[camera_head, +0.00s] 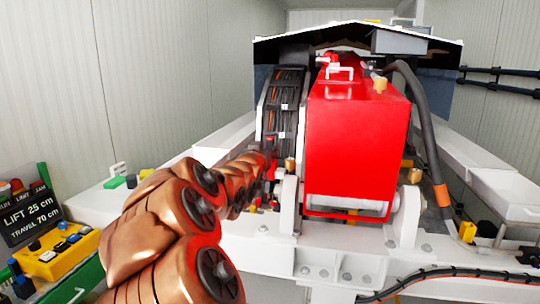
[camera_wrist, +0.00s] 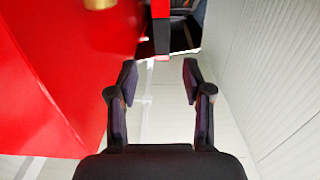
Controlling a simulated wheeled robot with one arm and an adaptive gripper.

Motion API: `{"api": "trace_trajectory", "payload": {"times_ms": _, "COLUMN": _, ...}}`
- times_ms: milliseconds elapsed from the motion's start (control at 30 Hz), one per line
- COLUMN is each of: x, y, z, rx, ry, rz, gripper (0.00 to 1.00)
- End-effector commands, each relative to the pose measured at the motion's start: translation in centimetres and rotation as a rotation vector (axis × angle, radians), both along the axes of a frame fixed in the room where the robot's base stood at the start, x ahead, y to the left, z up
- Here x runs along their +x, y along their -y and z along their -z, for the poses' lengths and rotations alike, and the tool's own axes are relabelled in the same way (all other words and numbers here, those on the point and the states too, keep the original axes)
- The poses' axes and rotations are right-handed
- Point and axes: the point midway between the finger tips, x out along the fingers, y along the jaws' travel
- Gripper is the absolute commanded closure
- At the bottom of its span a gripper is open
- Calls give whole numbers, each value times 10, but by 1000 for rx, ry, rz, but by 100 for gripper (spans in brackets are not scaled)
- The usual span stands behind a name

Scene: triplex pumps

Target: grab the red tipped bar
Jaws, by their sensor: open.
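In the wrist view, my gripper (camera_wrist: 159,75) is open, with its two dark fingers apart and nothing between them. A narrow red piece (camera_wrist: 161,38) shows beyond the fingertips at the top middle, roughly in line with the gap and apart from the fingers. It may be the red tipped bar, but I cannot tell for sure. In the head view, my copper-coloured arm reaches toward the left side of the big red box, and its fingers cannot be made out there.
The red box (camera_head: 357,140) stands on a white frame (camera_head: 340,268) and fills the left of the wrist view. A black cable chain (camera_head: 284,105) stands left of it. A control panel (camera_head: 62,255) is at lower left. A ribbed wall (camera_wrist: 262,70) lies right of my fingers.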

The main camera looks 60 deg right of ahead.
Motion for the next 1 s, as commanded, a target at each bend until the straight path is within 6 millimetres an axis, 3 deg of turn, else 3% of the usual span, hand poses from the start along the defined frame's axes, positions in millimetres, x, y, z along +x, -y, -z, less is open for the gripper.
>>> {"api": "trace_trajectory", "payload": {"times_ms": 533, "x": 11, "y": 29, "z": -1, "rx": 4, "ry": 0, "rz": -1, "gripper": 50}}
{"api": "trace_trajectory", "payload": {"times_ms": 1000, "x": 26, "y": 68, "z": 1, "rx": 4, "ry": -3, "rz": -1, "gripper": 50}}
